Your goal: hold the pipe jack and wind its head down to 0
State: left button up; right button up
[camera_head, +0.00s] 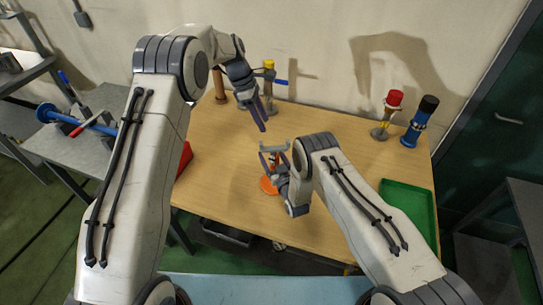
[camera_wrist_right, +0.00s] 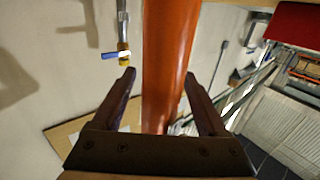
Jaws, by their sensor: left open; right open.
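The pipe jack stands on the wooden table, with a grey forked head (camera_head: 274,146) on top and a round orange base (camera_head: 268,186) below. Its orange post (camera_wrist_right: 167,60) runs between the two fingers of my right gripper (camera_wrist_right: 160,80) in the right wrist view. My right gripper (camera_head: 273,163) is open around the jack below its head, and the fingers look clear of the post. My left gripper (camera_head: 264,112) is open and empty, above the table and beyond the jack, its fingers pointing down. My right gripper and arm partly hide the jack's middle.
A yellow-topped stand with a blue handle (camera_head: 269,72) stands at the back wall. A red-topped piece (camera_head: 393,100) and a blue cylinder with a black top (camera_head: 422,115) stand at the back right. A green tray (camera_head: 408,203) lies at the right.

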grip_shut()
dwell(1.4)
dwell(0.4)
dwell(0.8)
dwell(0.4)
